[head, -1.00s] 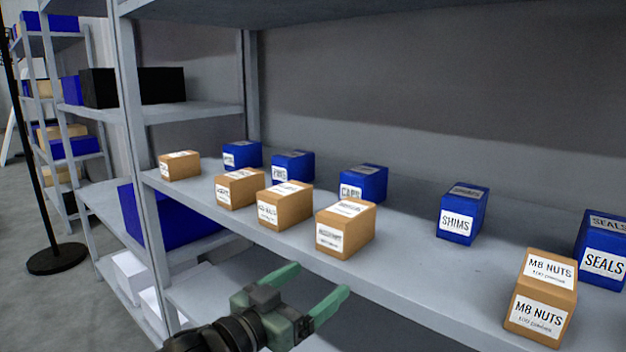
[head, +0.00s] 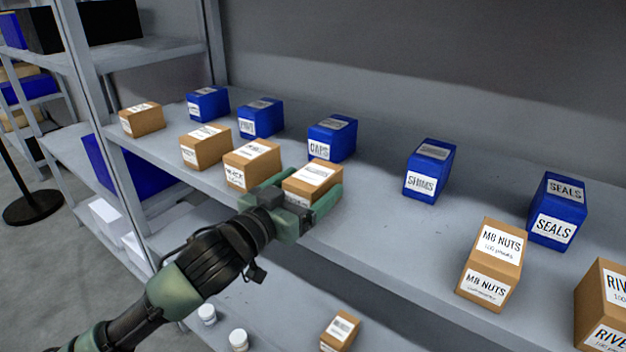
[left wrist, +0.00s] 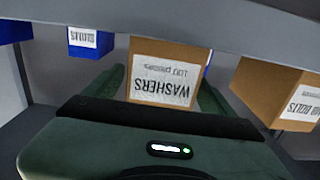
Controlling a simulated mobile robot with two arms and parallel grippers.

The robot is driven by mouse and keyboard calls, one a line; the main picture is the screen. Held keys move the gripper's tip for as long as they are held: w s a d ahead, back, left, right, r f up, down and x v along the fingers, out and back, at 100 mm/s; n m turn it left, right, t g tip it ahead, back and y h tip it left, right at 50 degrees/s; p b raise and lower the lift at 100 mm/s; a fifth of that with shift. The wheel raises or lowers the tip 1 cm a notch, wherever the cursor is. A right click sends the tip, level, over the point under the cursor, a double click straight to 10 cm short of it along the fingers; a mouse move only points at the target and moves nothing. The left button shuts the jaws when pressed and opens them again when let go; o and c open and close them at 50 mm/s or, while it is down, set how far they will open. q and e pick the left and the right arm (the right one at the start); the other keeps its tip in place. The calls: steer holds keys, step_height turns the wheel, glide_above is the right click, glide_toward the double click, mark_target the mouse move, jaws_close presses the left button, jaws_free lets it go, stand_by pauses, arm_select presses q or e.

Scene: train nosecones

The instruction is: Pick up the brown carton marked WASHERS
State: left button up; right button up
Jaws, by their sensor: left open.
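The brown carton marked WASHERS (left wrist: 166,60) shows upside down in the left wrist view, its white label facing the camera. In the head view this carton (head: 314,175) stands near the shelf's front edge, rightmost in a group of brown cartons, its front partly hidden by my gripper. My left gripper (head: 303,192) is open, with one green finger on each side of the carton. In the left wrist view its fingers (left wrist: 162,88) flank the carton; I cannot tell whether they touch it. My right gripper is not in view.
A brown carton (head: 252,163) stands close on the left. Blue boxes, including CAPS (head: 332,137) and SHIMS (head: 429,170), stand behind and to the right. M8 NUTS (head: 489,264) is farther right. The shelf surface (head: 385,225) is clear just right of my gripper.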

arm_select(q)
steer(key=shift+x, duration=1.2)
steer(key=shift+s+a, duration=0.2)
steer(key=shift+s, duration=0.05)
steer(key=shift+c, duration=0.6)
steer(key=c, duration=1.5)
jaws_close()
steer(key=shift+r, duration=0.1)
